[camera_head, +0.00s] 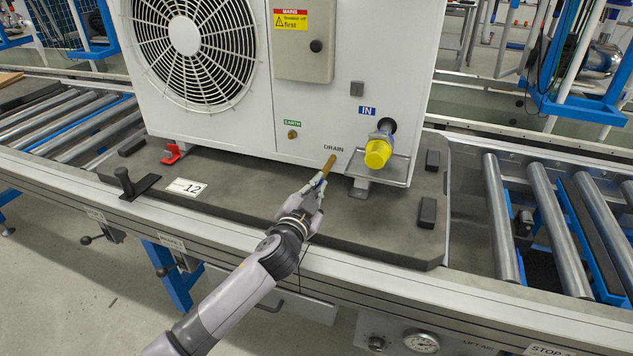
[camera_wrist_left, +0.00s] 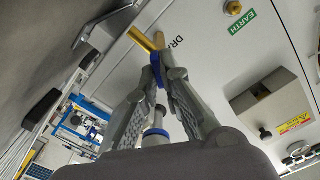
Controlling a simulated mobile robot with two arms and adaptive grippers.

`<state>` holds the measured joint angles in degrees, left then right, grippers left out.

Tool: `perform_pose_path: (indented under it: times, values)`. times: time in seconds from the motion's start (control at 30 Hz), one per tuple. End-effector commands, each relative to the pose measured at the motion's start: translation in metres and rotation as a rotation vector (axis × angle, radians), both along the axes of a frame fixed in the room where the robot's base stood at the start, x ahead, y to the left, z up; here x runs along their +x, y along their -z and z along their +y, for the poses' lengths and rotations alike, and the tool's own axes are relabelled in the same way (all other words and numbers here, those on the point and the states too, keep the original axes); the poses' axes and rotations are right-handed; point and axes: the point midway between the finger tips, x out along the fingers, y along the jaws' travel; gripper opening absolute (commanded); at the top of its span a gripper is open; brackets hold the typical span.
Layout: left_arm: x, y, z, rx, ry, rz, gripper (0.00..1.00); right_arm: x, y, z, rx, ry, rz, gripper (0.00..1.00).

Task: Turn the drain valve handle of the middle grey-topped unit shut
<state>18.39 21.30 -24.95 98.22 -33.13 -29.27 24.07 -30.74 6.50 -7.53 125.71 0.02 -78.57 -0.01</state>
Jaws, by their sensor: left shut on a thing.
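The white unit (camera_head: 225,128) with a round fan grille stands on a dark mat; its top is out of view. Its brass drain valve (camera_head: 328,167) sticks out low on the front by the DRAIN label. The brass also shows in the left wrist view (camera_wrist_left: 144,40). My left gripper (camera_head: 321,184) is at the valve, its fingers closed together on the blue drain valve handle (camera_wrist_left: 157,69). The fingers hide part of the handle, and its exact angle is hard to tell. My right gripper is in neither view.
A yellow-capped IN fitting (camera_head: 378,153) with a metal bracket sits close right of the valve. Black blocks (camera_head: 427,212) stand on the mat (camera_head: 250,205). A red clip (camera_head: 174,152) is at the left foot. Roller conveyors (camera_head: 550,225) lie on both sides.

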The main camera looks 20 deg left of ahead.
Motion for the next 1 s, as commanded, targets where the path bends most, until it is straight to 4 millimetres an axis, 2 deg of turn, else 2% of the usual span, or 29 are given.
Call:
perform_pose_path:
  times: [0.2,0.5,0.7,1.0]
  values:
    - [0.0,0.0,-0.001,0.207,0.0,-0.004,0.0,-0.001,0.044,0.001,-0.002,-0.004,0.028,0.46]
    - [0.0,0.001,-0.002,0.492,0.001,-0.013,0.0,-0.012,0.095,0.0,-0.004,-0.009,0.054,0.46]
    - [0.0,0.002,-0.003,0.674,0.001,-0.02,0.0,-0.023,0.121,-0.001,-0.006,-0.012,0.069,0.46]
    - [0.0,0.005,-0.003,0.883,0.001,-0.027,0.0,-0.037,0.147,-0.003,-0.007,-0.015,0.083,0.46]
